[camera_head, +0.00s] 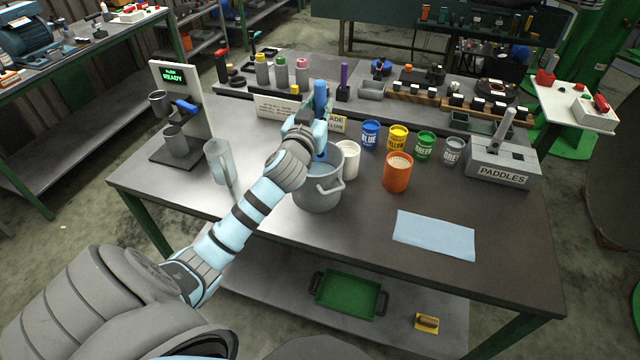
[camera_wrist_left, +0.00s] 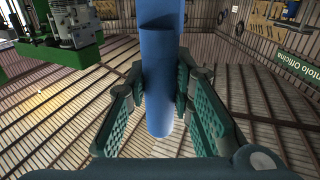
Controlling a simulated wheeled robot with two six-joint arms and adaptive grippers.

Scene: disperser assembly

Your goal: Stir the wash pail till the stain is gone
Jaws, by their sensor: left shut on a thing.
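The grey metal pail (camera_head: 318,196) stands on the workbench, just beyond my left arm. My left gripper (camera_head: 308,122) is above the pail, shut on the blue paddle (camera_head: 320,92). The paddle is near upright, its top above the gripper and its lower part going down toward the pail's mouth. In the left wrist view the blue shaft (camera_wrist_left: 158,75) sits between the green finger pads. The pail's contents are mostly hidden by my arm and the rim, so I cannot see any stain. My right gripper is not in view.
A white cup (camera_head: 346,160) and an orange can (camera_head: 397,173) stand right of the pail; a clear jug (camera_head: 217,160) stands left. Blue, yellow, green and grey cans are behind. The PADDLES box (camera_head: 500,165) is at right. A blue cloth (camera_head: 434,235) lies front right.

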